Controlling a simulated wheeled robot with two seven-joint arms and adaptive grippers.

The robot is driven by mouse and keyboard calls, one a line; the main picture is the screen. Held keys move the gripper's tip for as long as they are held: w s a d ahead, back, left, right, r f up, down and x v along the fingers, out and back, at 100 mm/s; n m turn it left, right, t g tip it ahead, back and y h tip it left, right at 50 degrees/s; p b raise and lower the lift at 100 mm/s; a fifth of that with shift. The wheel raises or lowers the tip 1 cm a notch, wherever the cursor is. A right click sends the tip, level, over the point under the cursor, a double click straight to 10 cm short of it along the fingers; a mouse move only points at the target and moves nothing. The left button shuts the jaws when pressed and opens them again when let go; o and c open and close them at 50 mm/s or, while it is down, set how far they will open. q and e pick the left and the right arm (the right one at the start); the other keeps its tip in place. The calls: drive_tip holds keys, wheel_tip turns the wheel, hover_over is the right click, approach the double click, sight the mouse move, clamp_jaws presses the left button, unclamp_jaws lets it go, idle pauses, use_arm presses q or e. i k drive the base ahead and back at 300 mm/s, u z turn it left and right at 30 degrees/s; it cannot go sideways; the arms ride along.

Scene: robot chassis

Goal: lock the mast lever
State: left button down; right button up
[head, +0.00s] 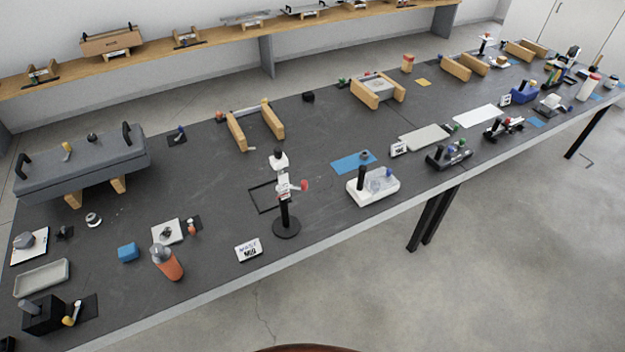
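The mast (285,212) is a black upright post on a round black base, near the table's front edge in the middle of the head view. It carries a white clamp-like part around its middle and a white-and-dark head on top. The mast lever (303,186) has a red knob and sticks out to the right of the clamp; I cannot tell whether it is locked. Neither of my grippers is in view.
The long dark table (330,215) holds many things. Concrete floor lies in front.

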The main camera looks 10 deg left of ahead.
sight(303, 182)
drive_tip(key=z, duration=0.2)
drive_tip(key=k, duration=0.3)
drive_tip(key=u, duration=0.95)
drive_tip(key=i, duration=1.15)
drive_tip(key=z, duration=0.75)
